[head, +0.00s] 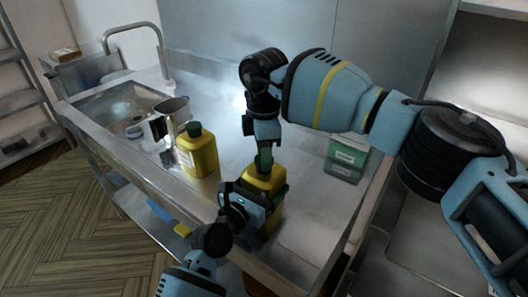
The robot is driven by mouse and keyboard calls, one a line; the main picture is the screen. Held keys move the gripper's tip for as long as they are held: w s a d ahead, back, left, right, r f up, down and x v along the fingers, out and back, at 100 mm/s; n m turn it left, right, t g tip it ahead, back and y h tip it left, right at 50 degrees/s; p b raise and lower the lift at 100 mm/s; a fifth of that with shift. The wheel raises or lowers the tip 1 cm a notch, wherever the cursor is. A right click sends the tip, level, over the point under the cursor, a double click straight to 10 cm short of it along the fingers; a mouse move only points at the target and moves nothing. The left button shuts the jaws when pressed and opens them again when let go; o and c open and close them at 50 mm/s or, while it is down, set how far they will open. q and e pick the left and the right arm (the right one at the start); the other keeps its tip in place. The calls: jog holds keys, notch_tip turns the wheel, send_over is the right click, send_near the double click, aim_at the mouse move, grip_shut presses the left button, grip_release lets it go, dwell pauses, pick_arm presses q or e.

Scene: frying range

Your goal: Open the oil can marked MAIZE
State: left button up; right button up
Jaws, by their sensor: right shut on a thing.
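A yellow can with a dark green cap (264,160) stands near the front of the steel cart, in the middle of the view. My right gripper (264,148) reaches down from above and is shut on this cap. My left gripper (250,208) is at the front of the can's yellow body (263,178) and hides much of it. I cannot tell whether its fingers are closed on the body. A second yellow can (199,156), with a green cap and a pale label, stands upright to the left. No marking can be read on either can.
A green container with pale labels (345,158) stands to the right on the cart top. A metal jug (174,112) and small items stand beside the sunken steel basin (122,108) at left. A raised rim (105,158) edges the cart. Bare steel lies behind the cans.

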jog(key=n, duration=1.8)
jog(key=shift+n, duration=0.4)
jog(key=n, duration=1.2)
jog(key=shift+r, duration=0.1)
jog(key=n, duration=0.6)
jog(key=shift+n, duration=0.3)
jog(key=n, duration=1.2)
